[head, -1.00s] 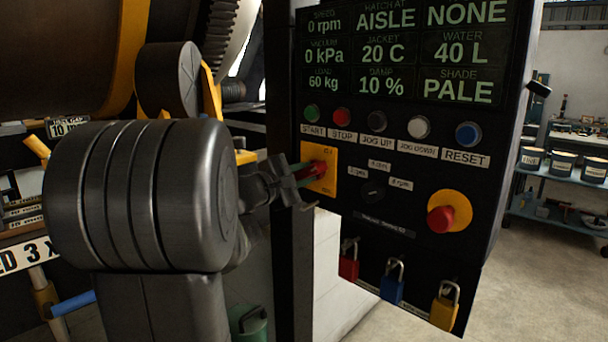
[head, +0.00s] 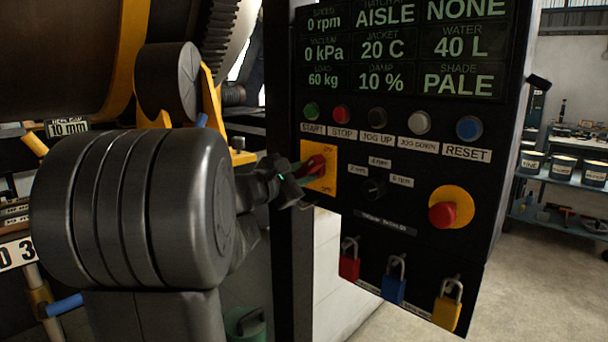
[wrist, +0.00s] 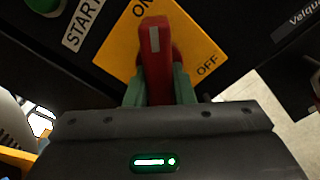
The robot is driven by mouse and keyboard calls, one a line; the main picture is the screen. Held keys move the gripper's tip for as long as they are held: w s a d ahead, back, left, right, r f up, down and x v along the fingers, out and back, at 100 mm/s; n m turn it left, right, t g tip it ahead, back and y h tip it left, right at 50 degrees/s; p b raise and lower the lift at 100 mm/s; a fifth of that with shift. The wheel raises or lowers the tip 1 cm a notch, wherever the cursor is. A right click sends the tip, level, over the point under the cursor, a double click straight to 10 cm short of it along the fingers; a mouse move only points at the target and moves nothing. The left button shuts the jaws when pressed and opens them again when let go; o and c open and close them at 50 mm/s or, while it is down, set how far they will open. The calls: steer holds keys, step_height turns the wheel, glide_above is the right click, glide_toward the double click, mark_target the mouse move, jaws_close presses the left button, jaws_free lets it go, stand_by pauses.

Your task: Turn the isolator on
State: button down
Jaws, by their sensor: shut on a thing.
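The isolator is a red rotary handle (head: 316,164) on a yellow plate (head: 330,182) marked ON at the top and OFF at the bottom, on the black control panel. My gripper (head: 297,172) reaches it from the left and is shut on the red handle. In the wrist view the green fingers (wrist: 160,90) sit on both sides of the handle (wrist: 155,50). The handle stands upright in that picture, its tip beside the ON lettering, with OFF to the right on the plate (wrist: 190,45). I cannot tell whether it lines up fully with ON.
A row of push buttons, including a green start button (head: 309,111), is above the isolator. A red emergency knob (head: 442,215) is at right. Red, blue and yellow padlocks (head: 447,306) hang below. A dark post (head: 281,250) stands close beside my gripper.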

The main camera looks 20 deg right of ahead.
steer(key=c, duration=1.2)
jaws_free()
steer(key=shift+c, duration=0.2)
steer(key=b+v, duration=0.1)
steer(key=v, duration=1.3)
steer(key=shift+d+f, duration=0.1)
steer(key=shift+d, duration=0.15)
steer(key=p+x, duration=0.1)
steer(key=x, duration=1.2)
steer(key=shift+w+d, duration=0.25)
